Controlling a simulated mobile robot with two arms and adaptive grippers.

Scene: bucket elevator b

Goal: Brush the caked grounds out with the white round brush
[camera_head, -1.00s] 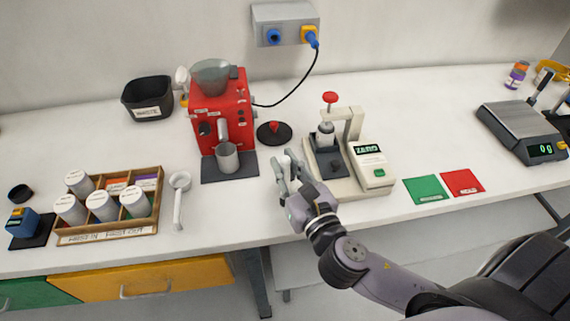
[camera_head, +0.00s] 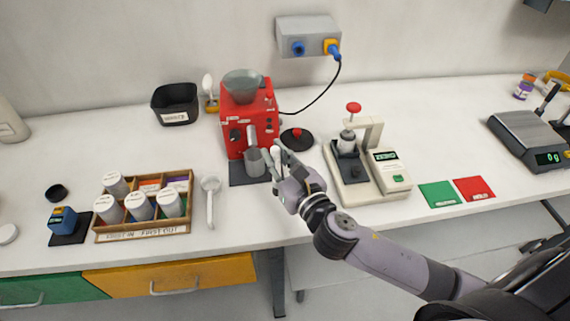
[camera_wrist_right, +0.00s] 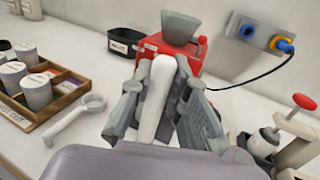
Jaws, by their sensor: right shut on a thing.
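My right gripper (camera_head: 277,158) is shut on a white, round-ended item, which looks like the white round brush (camera_head: 275,153). In the right wrist view the brush (camera_wrist_right: 157,95) stands up between the fingers (camera_wrist_right: 160,75); its lower part is hidden. The gripper is just right of the grey cup (camera_head: 255,162) at the front of the red grinder (camera_head: 262,118); whether they touch cannot be told. The grinder has a grey hopper (camera_head: 243,84) on top. Caked grounds cannot be made out. My left gripper is out of view.
A black lid with a red knob (camera_head: 297,139) lies right of the grinder. A press station (camera_head: 372,188) stands further right. A white scoop (camera_head: 210,200) and a wooden rack of jars (camera_head: 185,220) are left. A black waste bin (camera_head: 175,105) is at the back. A cable runs behind.

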